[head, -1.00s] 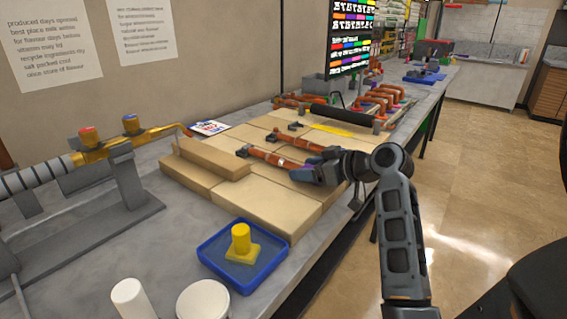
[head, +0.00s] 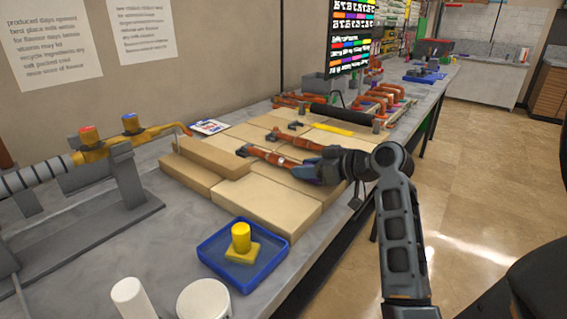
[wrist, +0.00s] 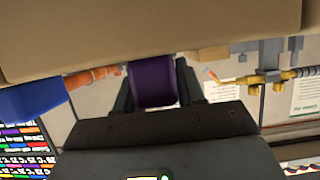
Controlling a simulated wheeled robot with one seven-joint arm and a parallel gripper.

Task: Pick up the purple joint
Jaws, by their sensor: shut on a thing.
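The purple joint (wrist: 152,82) shows in the wrist view as a short purple cylinder between the two dark fingers of my gripper (wrist: 155,88). My gripper is shut on it. In the head view my gripper (head: 322,172) is over the right part of the cardboard boxes, at the right ends of two copper-coloured pipes (head: 265,155). There the joint is mostly hidden by the gripper. I cannot tell whether it is clear of the box surface.
Flat cardboard boxes (head: 262,205) cover the middle of the grey bench. A blue tray (head: 213,256) with a yellow part (head: 241,238) is in front. A pipe stand (head: 125,172) is at left. A black cylinder (head: 325,113) lies behind.

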